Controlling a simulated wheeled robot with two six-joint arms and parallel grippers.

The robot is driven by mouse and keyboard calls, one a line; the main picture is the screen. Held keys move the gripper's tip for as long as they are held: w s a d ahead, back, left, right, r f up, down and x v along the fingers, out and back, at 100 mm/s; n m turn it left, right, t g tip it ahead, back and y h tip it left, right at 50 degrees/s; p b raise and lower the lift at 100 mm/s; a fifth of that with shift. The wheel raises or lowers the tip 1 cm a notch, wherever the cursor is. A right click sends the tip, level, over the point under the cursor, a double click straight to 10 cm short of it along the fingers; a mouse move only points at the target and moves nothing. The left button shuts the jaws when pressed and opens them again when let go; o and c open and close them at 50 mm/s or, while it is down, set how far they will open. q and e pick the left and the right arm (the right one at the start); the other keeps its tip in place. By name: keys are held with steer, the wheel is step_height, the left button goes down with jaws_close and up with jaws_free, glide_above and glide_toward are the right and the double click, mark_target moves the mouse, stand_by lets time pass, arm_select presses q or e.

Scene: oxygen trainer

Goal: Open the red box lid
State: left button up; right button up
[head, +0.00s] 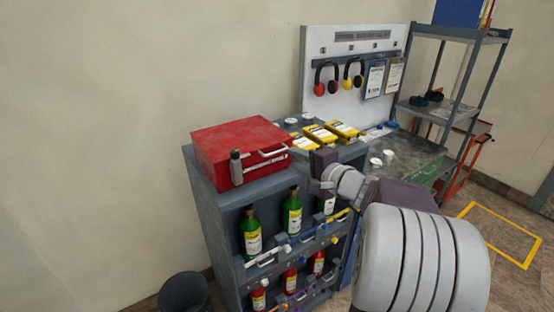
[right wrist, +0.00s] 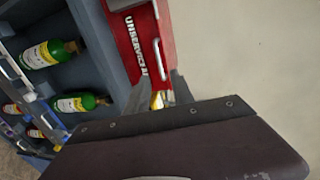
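The red box (head: 240,142) sits on top of the grey cabinet with its lid down. My left gripper is out of view.
The grey cabinet (head: 219,208) holds green bottles (head: 292,212) and red bottles (head: 291,281) on its front racks. Yellow boxes (head: 320,135) lie right of the red box. A white board (head: 347,95) with ear defenders stands behind. A plain wall is at the left.

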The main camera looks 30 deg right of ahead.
mark_target(277, 152)
steer(key=p+x, duration=0.2)
steer(key=x, duration=0.7)
steer(key=shift+w+a+f+p, duration=0.1)
steer(key=shift+w+a+p, duration=0.1)
steer(key=shift+p, duration=0.15)
steer(key=shift+s+a, duration=0.2)
steer(key=shift+c, duration=0.3)
steer(key=c, duration=0.6)
jaws_close()
